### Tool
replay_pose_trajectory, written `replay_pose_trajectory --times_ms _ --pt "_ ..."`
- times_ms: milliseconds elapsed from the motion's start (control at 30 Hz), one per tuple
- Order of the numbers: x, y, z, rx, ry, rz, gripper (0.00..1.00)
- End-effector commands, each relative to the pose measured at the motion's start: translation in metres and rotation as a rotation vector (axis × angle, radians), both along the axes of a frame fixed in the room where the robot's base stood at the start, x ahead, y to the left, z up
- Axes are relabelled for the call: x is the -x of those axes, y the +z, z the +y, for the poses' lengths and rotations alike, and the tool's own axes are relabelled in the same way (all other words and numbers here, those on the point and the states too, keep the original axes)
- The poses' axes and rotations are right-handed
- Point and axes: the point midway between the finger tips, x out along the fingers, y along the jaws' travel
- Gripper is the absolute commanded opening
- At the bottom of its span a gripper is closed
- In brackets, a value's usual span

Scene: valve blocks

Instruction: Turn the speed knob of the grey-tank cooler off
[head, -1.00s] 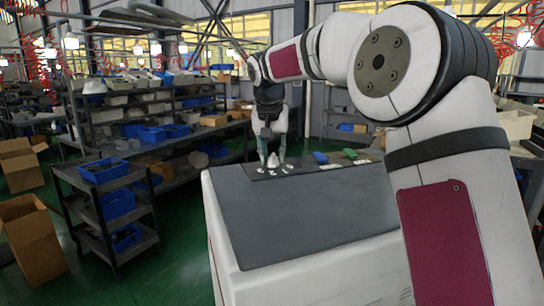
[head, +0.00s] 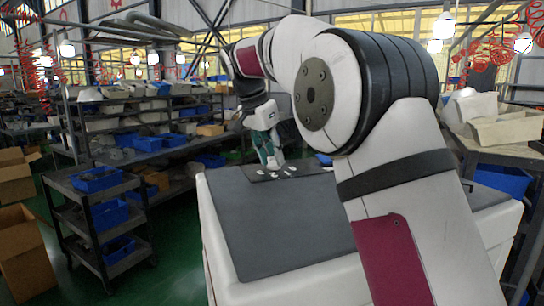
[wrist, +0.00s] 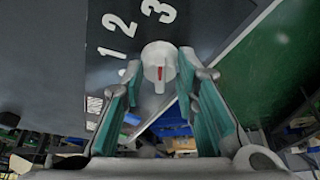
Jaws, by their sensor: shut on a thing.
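The knob (wrist: 159,57) is pale grey and round, with a red mark on the side facing my gripper. It sits on a dark panel (wrist: 100,65) with white numerals 1, 2 and 3 and a small hatched mark beside it. My gripper (wrist: 160,74) has one finger on each side of the knob and is shut on it. In the head view, my gripper (head: 271,160) is tilted at the far edge of a white cabinet with a grey top (head: 265,220). No tank is clearly identifiable.
A dark cart with blue bins (head: 97,180) stands to the left, with loaded shelves (head: 150,125) behind it. Cardboard boxes (head: 25,250) stand at the far left. A bench with pale bins (head: 505,128) is at the right. The near cabinet top is clear.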

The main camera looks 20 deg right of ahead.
Motion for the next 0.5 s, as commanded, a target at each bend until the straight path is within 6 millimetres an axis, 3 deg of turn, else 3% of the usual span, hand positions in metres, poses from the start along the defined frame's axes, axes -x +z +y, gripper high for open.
replay_pose_trajectory --times_ms 500 --pt "-0.0006 0.0002 -0.0009 0.001 -0.039 -0.002 0.00"
